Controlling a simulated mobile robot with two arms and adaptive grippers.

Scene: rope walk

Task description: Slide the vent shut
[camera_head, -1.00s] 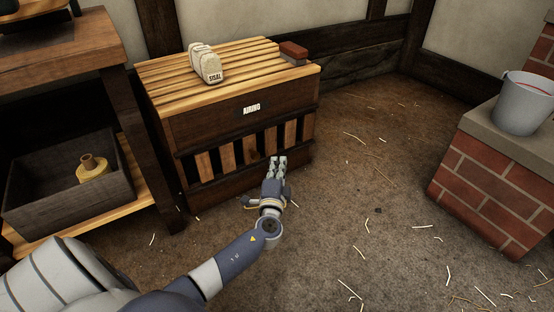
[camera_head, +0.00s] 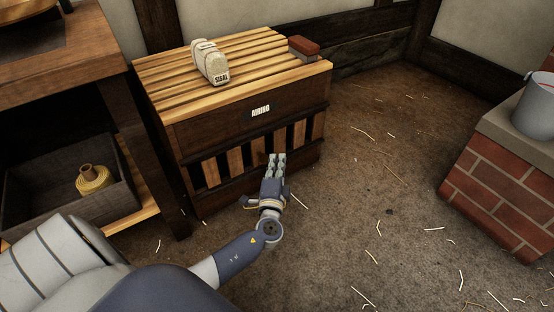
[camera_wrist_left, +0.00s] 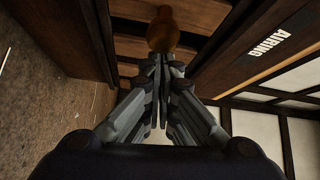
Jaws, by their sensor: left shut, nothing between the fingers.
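The vent (camera_head: 235,161) is a row of upright brown slats with dark gaps between them, low on the front of the dark wooden chest labelled AIRING (camera_head: 261,111). The gaps show dark, so the vent looks at least partly open. My left gripper (camera_head: 277,157) is at the front of the vent, right of its middle, and hides part of it. In the left wrist view the gripper (camera_wrist_left: 160,62) is shut and empty, with a round wooden knob (camera_wrist_left: 163,30) just beyond its fingertips. I cannot tell whether they touch. My right gripper is not in view.
A pale bundle tagged SISAL (camera_head: 210,62) and a red-brown block (camera_head: 304,47) lie on the slatted chest top. A wooden table with a crate (camera_head: 70,208) on its shelf stands left. A brick pier (camera_head: 498,185) with a bucket (camera_head: 535,108) stands right. The straw-littered floor between is open.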

